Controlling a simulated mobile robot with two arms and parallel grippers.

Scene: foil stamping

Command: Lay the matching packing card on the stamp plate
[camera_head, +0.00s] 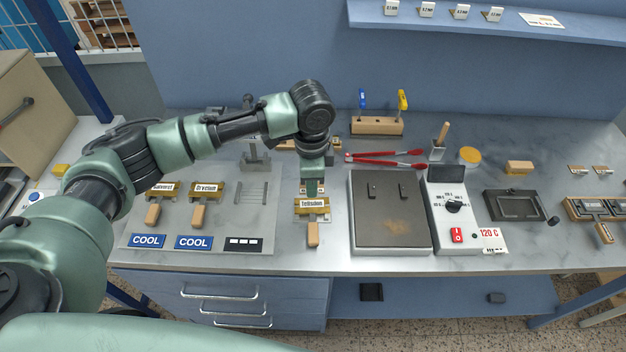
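My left gripper (313,188) points straight down between the grey stand and the hot plate. It is right at the back of a brass stamp (312,209) with a wooden handle and a label that seems to read "Tellsohn". The fingertips are small and partly hidden, so I cannot tell whether they grip it or only stand behind it. Two similar stamps, (162,192) and (206,192), lie on the stand (262,225), beside an empty ribbed slot (250,192). I cannot identify a packing card or the stamp plate for certain. My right gripper is out of view.
The dark hot plate (390,215) and its control box (455,218), marked 120 C, stand right of my gripper. Red-handled tongs (385,159) lie behind. A black tray (515,206) and more metal pieces (590,208) are at the right. Small cards (577,169) lie farther back.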

